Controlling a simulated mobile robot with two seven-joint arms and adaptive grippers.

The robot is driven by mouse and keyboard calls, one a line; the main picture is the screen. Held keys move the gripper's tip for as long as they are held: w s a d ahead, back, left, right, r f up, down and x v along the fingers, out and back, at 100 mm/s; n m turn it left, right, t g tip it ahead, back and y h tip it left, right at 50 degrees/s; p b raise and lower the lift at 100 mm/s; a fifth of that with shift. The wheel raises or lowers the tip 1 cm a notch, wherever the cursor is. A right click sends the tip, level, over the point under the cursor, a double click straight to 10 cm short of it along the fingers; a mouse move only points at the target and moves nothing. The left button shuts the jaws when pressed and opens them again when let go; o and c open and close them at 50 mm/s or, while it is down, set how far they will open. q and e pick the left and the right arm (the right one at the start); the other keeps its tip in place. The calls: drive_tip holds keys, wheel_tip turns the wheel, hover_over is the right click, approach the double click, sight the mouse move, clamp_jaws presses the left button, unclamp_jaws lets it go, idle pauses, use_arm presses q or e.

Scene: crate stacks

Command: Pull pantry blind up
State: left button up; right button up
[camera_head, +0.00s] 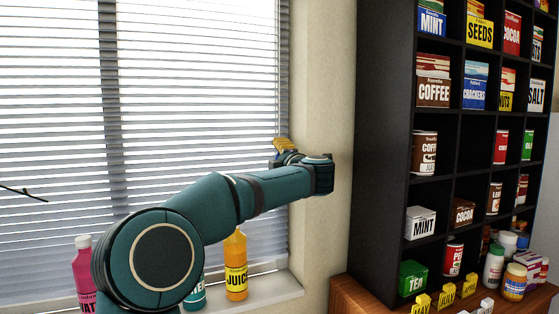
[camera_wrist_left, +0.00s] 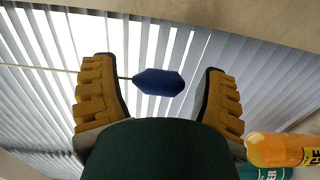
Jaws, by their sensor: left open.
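The pantry blind (camera_head: 190,75) hangs lowered over the window, its pale slats nearly level; it also fills the background of the left wrist view (camera_wrist_left: 45,100). In that view a dark blue pull knob (camera_wrist_left: 160,82) hangs on a thin cord (camera_wrist_left: 60,68). My left gripper (camera_wrist_left: 156,72) is open, with one yellow padded finger on each side of the knob and a gap to both. In the head view my left gripper (camera_head: 284,147) is at the blind's right edge, partly hidden by its wrist. I cannot make out the knob there. My right gripper is not in view.
A dark shelf (camera_head: 383,150) of groceries stands right, beyond a bare wall strip (camera_head: 325,90).

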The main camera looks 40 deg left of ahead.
use_arm(q)
clamp_jaws()
drive_tip(key=shift+f, duration=0.1)
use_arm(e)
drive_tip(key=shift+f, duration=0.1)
use_arm(q)
wheel_tip(320, 180, down, 22)
drive_tip(key=b, duration=1.5)
drive_tip(key=shift+b, duration=0.3)
drive_tip(key=shift+f+b, duration=0.35)
drive_tip(key=shift+f, duration=0.35)
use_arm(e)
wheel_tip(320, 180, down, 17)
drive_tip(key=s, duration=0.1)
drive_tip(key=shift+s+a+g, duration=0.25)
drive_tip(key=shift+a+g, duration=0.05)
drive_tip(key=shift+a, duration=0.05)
